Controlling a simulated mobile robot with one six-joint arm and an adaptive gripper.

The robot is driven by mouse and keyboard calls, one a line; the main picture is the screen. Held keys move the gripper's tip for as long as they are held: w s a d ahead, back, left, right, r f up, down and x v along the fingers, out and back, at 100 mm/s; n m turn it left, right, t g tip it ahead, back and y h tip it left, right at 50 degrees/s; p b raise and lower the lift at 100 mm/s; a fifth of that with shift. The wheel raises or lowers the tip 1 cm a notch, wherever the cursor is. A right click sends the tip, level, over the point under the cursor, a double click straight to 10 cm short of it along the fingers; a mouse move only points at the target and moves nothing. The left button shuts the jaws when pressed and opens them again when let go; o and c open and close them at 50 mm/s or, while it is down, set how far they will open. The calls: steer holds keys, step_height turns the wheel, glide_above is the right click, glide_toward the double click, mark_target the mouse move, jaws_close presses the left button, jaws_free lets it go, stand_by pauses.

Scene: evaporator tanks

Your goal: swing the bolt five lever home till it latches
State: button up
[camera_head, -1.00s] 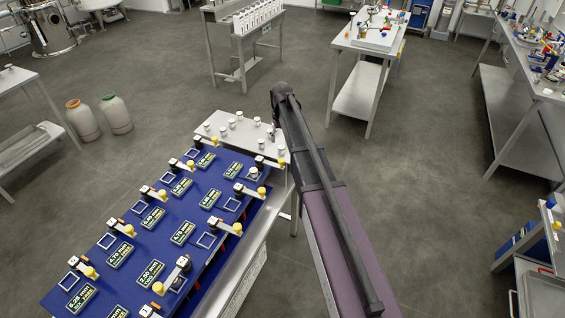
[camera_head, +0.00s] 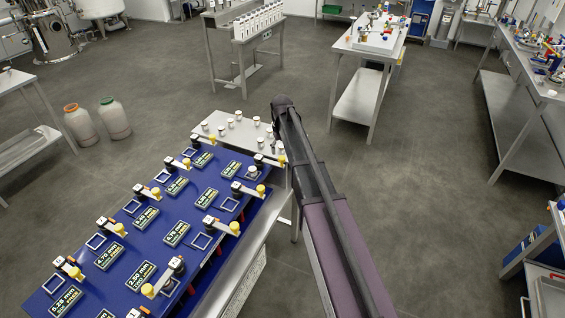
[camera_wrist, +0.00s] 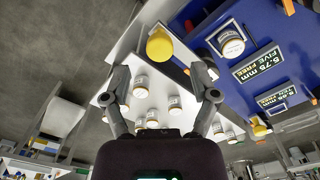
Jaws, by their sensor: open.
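The bolt five label reads 5.75 mm FIVE FREE in the wrist view (camera_wrist: 257,65). A white-capped bolt (camera_wrist: 230,40) sits in a square frame beside it. The lever's yellow knob (camera_wrist: 160,43) is ahead of my gripper (camera_wrist: 162,92), roughly between the lines of its two fingers, and looks apart from them. The fingers are spread and hold nothing. In the head view the bolt five lever (camera_head: 269,160) is at the panel's far right corner, swung away from its bolt (camera_head: 252,172). My arm hides the gripper there.
The blue panel (camera_head: 128,222) carries several more levers with yellow knobs, labels and square frames. A pale side tray (camera_head: 235,128) with several white-capped pieces stands behind it; these also show below the fingers in the wrist view. Open floor lies to the right of my arm.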

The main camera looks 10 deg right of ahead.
mark_target(282, 158)
steer(key=shift+f+b, duration=1.95)
steer(key=shift+f, duration=0.25)
steer(key=shift+c, duration=0.2)
